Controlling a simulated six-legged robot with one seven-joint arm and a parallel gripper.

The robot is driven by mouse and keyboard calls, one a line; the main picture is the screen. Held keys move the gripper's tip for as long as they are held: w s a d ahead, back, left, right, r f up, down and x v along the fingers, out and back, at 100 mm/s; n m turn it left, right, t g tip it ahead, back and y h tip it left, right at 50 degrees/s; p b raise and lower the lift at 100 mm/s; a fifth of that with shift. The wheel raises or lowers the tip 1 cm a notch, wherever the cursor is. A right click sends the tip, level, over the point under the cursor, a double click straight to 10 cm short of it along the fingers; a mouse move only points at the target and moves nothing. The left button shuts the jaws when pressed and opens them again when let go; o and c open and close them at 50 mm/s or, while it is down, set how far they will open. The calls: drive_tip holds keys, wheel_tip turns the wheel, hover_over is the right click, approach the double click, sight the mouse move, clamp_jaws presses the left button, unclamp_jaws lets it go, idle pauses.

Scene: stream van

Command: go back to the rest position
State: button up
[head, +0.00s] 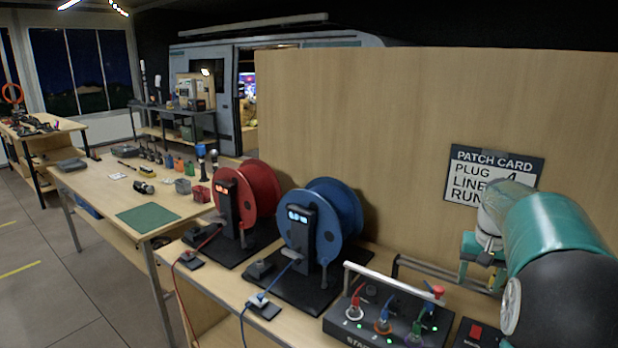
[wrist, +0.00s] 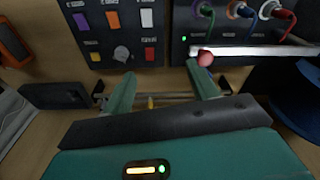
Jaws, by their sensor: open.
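My gripper (head: 482,262) hangs at the right in the head view, at the end of my teal and black arm. In the wrist view my gripper's (wrist: 163,83) two teal fingers stand wide apart with nothing held between them. A dark rail (wrist: 170,99) crosses behind the fingers. A round red knob (wrist: 205,58) shows close to the right fingertip; I cannot tell whether they touch. The knob also shows in the head view (head: 438,291), by the white bar of the stage box (head: 375,333).
The stage box carries several coloured plugs. A red cable reel (head: 262,190) and a blue cable reel (head: 345,205) stand left of it. A wooden partition with a patch card (head: 492,175) rises behind. A control panel (wrist: 108,45) with coloured buttons faces the wrist camera. Floor is open at left.

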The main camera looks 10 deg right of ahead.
drive_tip(key=s+a+r+n+t, duration=0.1)
drive_tip(key=s+a+r+n, duration=0.1)
drive_tip(key=a, duration=0.8)
drive_tip(key=s+a+r+n+t, duration=0.1)
drive_tip(key=s+a+r, duration=0.15)
drive_tip(key=a, duration=0.75)
drive_tip(key=s+a+f+n+t, duration=0.2)
drive_tip(key=s+a+f+n, duration=0.2)
drive_tip(key=s+a, duration=0.8)
drive_tip(key=a, duration=0.3)
drive_tip(key=shift+s+t+y, duration=0.3)
drive_tip(key=shift+s+y, duration=0.1)
drive_tip(key=c, duration=0.5)
drive_tip(key=shift+d, duration=0.1)
drive_tip(key=shift+d, duration=0.1)
